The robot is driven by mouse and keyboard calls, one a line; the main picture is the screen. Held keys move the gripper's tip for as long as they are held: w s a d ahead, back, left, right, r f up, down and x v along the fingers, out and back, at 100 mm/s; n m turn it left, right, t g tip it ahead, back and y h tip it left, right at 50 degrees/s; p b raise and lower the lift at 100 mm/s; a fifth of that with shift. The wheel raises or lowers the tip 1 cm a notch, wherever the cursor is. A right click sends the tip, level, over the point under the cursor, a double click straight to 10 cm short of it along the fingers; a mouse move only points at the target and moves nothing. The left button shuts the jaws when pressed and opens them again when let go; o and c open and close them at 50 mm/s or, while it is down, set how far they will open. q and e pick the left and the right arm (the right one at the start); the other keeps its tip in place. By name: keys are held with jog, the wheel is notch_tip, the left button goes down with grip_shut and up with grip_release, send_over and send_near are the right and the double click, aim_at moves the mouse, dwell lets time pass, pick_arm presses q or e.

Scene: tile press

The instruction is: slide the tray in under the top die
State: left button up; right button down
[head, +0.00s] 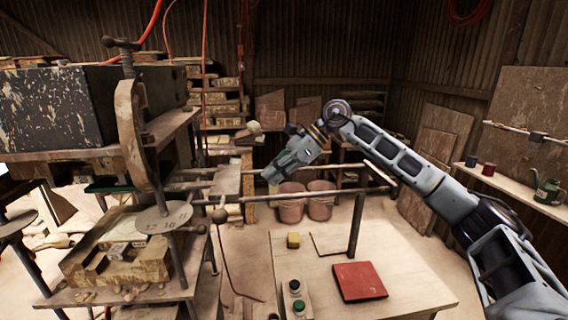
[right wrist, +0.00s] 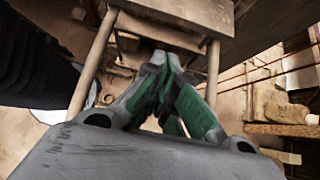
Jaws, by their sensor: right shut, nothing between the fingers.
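The tray (head: 228,177) is a flat, worn plate lying across two rails to the right of the press. In the right wrist view the tray (right wrist: 180,22) shows at the top, with a rail on each side. My right gripper (head: 268,175) is shut and empty, with its fingertips close to the tray's right edge. In the right wrist view its green fingers (right wrist: 160,85) point at the tray's near edge; I cannot tell whether they touch. The press (head: 131,125) stands at the left. I cannot clearly pick out the top die. My left gripper is not in view.
The rails (head: 295,194) run right to a post on a pale table (head: 415,285). Two pinkish buckets (head: 320,207) stand behind the rails.

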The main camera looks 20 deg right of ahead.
aim_at(238, 176)
jog(key=shift+w+a+f+p, duration=0.15)
jog(key=shift+w+a+p, duration=0.1)
jog(key=shift+a, duration=0.55)
jog(key=shift+w+a+f+p, duration=0.2)
jog(key=shift+a+p, duration=0.1)
jog(key=shift+a, duration=0.55)
jog(key=shift+w+a+f+p, duration=0.1)
jog(key=shift+w+a+p, duration=0.15)
jog(key=shift+a, duration=0.55)
jog(key=shift+a, duration=0.15)
jog(key=shift+w+a+b, duration=0.15)
jog(key=shift+w+a, duration=0.05)
jog(key=shift+a, duration=0.55)
jog(key=shift+w+a+b, duration=0.1)
jog(key=shift+w+a, duration=0.1)
jog(key=shift+a, duration=0.5)
jog(key=shift+w+a+b, duration=0.15)
jog(key=shift+w+a, duration=0.05)
jog(key=shift+a, duration=0.55)
jog(key=shift+d, duration=0.15)
